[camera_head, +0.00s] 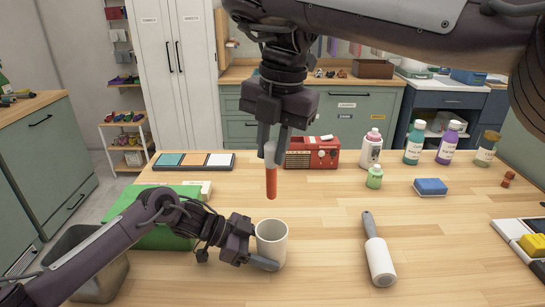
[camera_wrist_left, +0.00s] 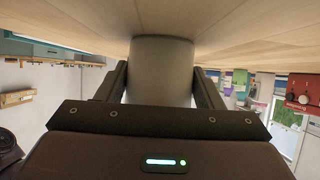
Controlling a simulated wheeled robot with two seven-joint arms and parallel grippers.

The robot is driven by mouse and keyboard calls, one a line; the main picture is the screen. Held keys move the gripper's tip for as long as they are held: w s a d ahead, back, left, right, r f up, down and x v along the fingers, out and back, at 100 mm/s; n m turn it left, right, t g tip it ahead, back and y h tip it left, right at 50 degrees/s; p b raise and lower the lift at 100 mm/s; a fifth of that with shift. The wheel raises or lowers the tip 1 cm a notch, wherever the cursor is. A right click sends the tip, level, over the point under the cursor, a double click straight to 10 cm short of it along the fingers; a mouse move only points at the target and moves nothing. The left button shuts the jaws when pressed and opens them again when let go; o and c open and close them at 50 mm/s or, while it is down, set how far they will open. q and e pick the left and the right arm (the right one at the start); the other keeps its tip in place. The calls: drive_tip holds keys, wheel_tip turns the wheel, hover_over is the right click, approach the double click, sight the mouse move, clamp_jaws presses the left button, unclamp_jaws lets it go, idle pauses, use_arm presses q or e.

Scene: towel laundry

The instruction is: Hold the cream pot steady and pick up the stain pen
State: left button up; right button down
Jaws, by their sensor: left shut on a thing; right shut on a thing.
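The cream pot (camera_head: 272,246) stands upright on the wooden table. My left gripper (camera_head: 262,259) is shut on its side, low down. In the left wrist view the pot (camera_wrist_left: 161,62) sits between the two fingers of my left gripper (camera_wrist_left: 160,88). The stain pen (camera_head: 271,182), orange-red with a pale upper part, hangs upright in the air above and just behind the pot. My right gripper (camera_head: 270,150) comes down from above and is shut on the pen's upper end. The pot's inside shows only partly, and I see nothing standing out of it.
A lint roller (camera_head: 378,256) lies to the right of the pot. A green box (camera_head: 165,236) and a grey bin (camera_head: 103,281) are at the left. A red radio (camera_head: 312,154), several bottles (camera_head: 413,143) and a blue sponge (camera_head: 431,187) stand farther back. The table between pot and roller is clear.

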use_arm(q)
drive_tip(key=o, duration=0.8)
drive_tip(key=shift+o, duration=0.2)
